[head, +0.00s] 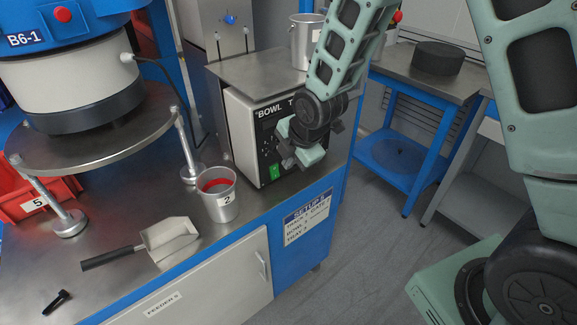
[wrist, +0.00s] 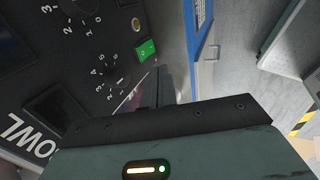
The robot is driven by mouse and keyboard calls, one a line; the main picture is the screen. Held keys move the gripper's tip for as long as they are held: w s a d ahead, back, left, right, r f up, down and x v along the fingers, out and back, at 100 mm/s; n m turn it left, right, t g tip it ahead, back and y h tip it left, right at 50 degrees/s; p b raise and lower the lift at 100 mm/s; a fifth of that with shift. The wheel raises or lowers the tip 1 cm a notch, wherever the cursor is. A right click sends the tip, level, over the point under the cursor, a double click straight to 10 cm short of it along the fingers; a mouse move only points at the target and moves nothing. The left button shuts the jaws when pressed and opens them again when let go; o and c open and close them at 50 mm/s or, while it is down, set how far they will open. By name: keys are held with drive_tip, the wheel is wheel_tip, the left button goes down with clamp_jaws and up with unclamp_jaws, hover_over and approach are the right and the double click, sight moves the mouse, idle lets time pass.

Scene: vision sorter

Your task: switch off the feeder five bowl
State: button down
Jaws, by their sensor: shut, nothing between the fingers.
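The control box (head: 240,135), marked BOWL, stands on the steel bench above a cabinet door labelled FEEDER, whose number is hard to read. Its black front panel has dials and a green rocker switch (head: 275,171) at the lower left. In the wrist view the green switch (wrist: 146,50) shows beside numbered dials (wrist: 110,78). My gripper (head: 291,158) is in front of the panel, just right of and above the switch, and hides part of the panel. It is shut and empty. I cannot tell whether its fingertips (wrist: 161,80) touch the panel.
A metal cup (head: 228,207) marked 2 stands left of the box. A scoop (head: 172,238) and a black bolt (head: 57,301) lie on the bench. A metal pail (head: 299,45) stands on the box. The blue bowl feeder (head: 75,50) stands at left.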

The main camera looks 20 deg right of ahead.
wheel_tip(320, 180, up, 7)
drive_tip(key=s, duration=0.1)
drive_tip(key=shift+d+f, duration=0.15)
drive_tip(key=shift+d, duration=0.05)
drive_tip(key=shift+s, duration=0.1)
drive_tip(key=s+a+r+m+g+p, duration=0.1)
drive_tip(key=s+a+r+m, duration=0.1)
drive_tip(key=s, duration=0.7)
drive_tip(key=s+a+r+m+g+p, duration=0.2)
drive_tip(key=s+r+m, duration=0.3)
drive_tip(key=s+m, duration=0.2)
drive_tip(key=s+a+r+m+g+h+p, duration=0.1)
drive_tip(key=s+m, duration=0.4)
drive_tip(key=s, duration=0.5)
wheel_tip(320, 180, up, 2)
drive_tip(key=shift+s+a+r+g+p, duration=0.2)
drive_tip(key=shift+s+a+g+p, duration=0.2)
drive_tip(key=shift+a+p, duration=0.15)
drive_tip(key=shift+w, duration=0.1)
